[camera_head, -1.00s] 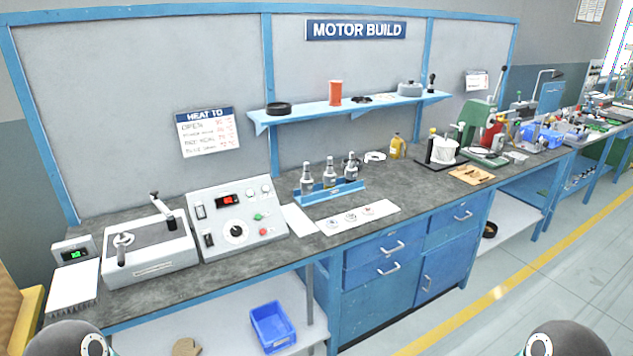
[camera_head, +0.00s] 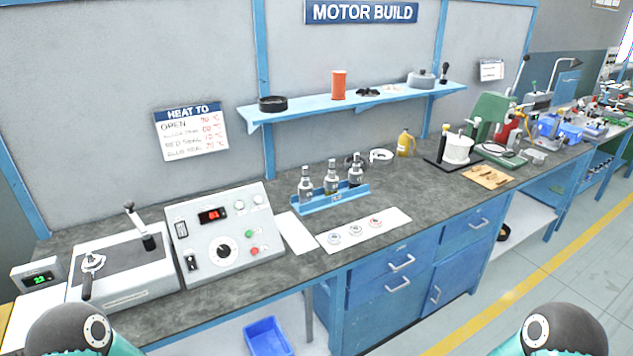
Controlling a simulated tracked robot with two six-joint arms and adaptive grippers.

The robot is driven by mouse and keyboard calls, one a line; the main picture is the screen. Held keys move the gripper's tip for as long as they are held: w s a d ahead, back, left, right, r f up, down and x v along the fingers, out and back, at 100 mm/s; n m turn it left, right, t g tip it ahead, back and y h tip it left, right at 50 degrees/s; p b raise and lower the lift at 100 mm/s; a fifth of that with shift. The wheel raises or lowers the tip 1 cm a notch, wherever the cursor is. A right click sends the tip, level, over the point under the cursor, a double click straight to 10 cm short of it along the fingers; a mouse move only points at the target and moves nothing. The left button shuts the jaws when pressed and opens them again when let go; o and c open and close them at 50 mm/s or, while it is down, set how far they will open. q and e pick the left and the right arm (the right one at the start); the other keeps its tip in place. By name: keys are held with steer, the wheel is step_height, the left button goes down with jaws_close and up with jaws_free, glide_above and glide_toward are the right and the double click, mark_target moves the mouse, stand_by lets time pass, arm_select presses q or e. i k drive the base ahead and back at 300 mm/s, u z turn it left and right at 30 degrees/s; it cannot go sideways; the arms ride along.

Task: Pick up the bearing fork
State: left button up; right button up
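I cannot clearly single out a bearing fork. A grey box (camera_head: 128,285) at the left of the bench carries a small dark-handled tool with a metal ring-like end (camera_head: 92,266) on its front left, and an upright lever with a black grip (camera_head: 143,228) at its back right; either one's exact kind is too small to tell. A wooden board (camera_head: 488,177) further right holds small brownish pieces that I cannot make out. Neither gripper is in view; only rounded parts of my own arms show at the bottom corners.
A control box (camera_head: 222,250) with a red display stands beside the grey box. A blue shelf (camera_head: 350,108) hangs above. The dark worktop (camera_head: 420,203) has clear patches.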

mark_target(86, 290)
steer(key=z, duration=0.4)
steer(key=i, duration=0.45)
steer(key=u, duration=3.4)
steer(key=i, duration=0.35)
steer(key=z, duration=0.65)
